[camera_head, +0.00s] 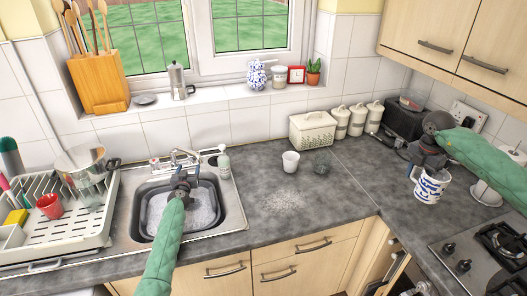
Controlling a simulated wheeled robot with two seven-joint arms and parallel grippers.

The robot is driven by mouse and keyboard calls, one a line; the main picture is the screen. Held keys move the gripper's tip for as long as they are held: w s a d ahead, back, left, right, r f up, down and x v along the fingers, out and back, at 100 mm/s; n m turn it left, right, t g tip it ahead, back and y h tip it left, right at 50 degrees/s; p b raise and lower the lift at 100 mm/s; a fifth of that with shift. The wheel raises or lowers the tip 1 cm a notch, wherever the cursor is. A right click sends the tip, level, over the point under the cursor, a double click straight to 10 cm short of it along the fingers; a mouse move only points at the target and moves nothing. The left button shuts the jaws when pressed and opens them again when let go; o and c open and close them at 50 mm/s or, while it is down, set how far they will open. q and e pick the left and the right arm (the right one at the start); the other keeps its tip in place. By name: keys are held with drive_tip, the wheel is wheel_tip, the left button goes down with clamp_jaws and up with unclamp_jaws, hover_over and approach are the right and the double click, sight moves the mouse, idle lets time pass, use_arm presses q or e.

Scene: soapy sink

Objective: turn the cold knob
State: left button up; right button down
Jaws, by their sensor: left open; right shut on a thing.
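The chrome tap (184,155) stands at the back of the sink (236,205). Its knobs are small, and I cannot tell clearly which is the cold knob. My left gripper (181,178) is over the back part of the basin, just in front of the tap. It is open, and its green-sleeved arm comes in from below. It hides part of the tap's lower area; I cannot tell whether it touches a knob. My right gripper (425,166) is at the right, shut on a blue-and-white mug (430,188), which it holds near the right counter.
A dish rack (60,238) with a red cup (50,206) is left of the sink. A white cup (290,161) and spilled powder (288,202) are on the middle counter. A hob (490,250) is at the lower right.

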sight(192, 160)
use_arm(q)
drive_tip(key=w+b, duration=0.1)
drive_tip(key=w, duration=0.1)
drive_tip(key=w+b, duration=0.2)
drive_tip(key=w, duration=0.1)
drive_tip(key=w+b, duration=0.2)
drive_tip(key=w, duration=0.1)
drive_tip(key=shift+w+a+f, duration=0.15)
drive_tip(key=shift+f, duration=0.1)
drive_tip(key=shift+w+r+b, duration=0.25)
drive_tip(key=shift+w+b, duration=0.5)
drive_tip(key=shift+w, duration=0.05)
drive_tip(key=c, duration=1)
